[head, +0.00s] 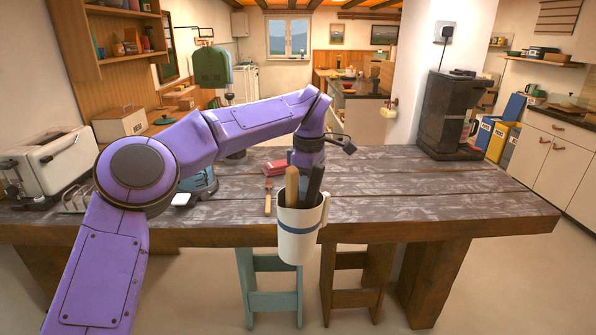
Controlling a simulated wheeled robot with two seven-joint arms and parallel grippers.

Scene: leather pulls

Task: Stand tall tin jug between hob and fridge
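A tall cream jug (298,240) with a blue band and a side handle on its right hangs upright below my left gripper (304,190). It overlaps the table's front edge, with no support visible under it. The gripper points down at the jug's mouth and appears shut on its rim; the fingertips are partly hidden there. A brown, handle-like piece and a dark piece rise from the mouth. I cannot make out a hob or fridge for certain. My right gripper is not in view.
A dark wooden table (430,195) spans the view, its right half mostly clear. A black coffee machine (445,115) stands at its back right, a toaster (45,160) at its left. A teal stool (272,300) and a brown stool (350,285) stand below. A counter (362,88) is farther back.

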